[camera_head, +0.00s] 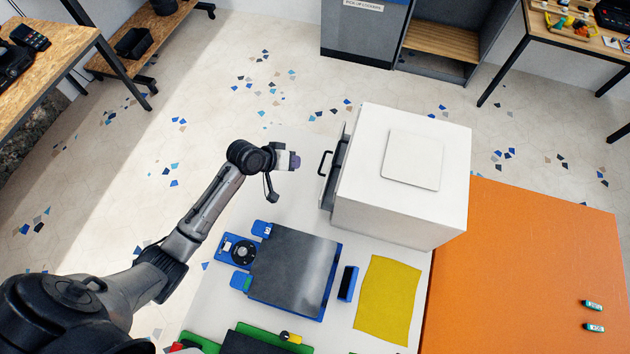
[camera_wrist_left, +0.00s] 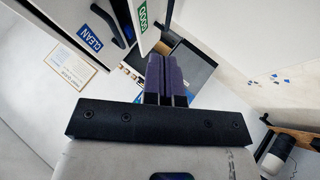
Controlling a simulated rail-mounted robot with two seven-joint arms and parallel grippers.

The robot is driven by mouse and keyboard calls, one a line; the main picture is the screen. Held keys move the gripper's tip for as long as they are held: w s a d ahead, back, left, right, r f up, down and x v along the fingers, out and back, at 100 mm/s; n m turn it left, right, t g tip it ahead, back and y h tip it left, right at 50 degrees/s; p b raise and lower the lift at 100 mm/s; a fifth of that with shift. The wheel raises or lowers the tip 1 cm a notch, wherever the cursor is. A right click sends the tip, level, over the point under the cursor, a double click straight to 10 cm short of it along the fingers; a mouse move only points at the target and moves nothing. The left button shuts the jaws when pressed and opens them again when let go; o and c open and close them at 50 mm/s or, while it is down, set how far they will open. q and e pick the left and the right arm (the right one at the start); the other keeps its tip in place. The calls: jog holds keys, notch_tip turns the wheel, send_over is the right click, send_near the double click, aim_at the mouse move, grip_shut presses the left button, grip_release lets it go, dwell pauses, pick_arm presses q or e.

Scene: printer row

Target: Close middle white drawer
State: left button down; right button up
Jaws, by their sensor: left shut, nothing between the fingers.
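The white drawer cabinet (camera_head: 402,180) stands on the white table, its drawer side facing left. A drawer front with a black handle (camera_head: 324,163) stands out from that side, with a dark gap behind it. I cannot tell for sure which level it is. My left gripper (camera_head: 297,160) is shut and empty, a little left of the handle. My right gripper is out of view.
A blue-framed printer with a dark plate (camera_head: 293,268) lies in front of the cabinet. An orange surface (camera_head: 530,265) is at the right. The floor left of the table is open.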

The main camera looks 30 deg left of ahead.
pick_arm(q)
jog(key=w+d+f+m+g, duration=0.1)
jog(key=w+d+f, duration=0.2)
jog(key=d+f, duration=0.3)
notch_tip(320, 180, down, 3)
jog(key=shift+w+d+r+m+g, duration=0.1)
jog(key=shift+w+d+m+g, duration=0.1)
jog(key=shift+w+m+g, duration=0.2)
dwell(0.4)
jog(key=shift+p, duration=0.3)
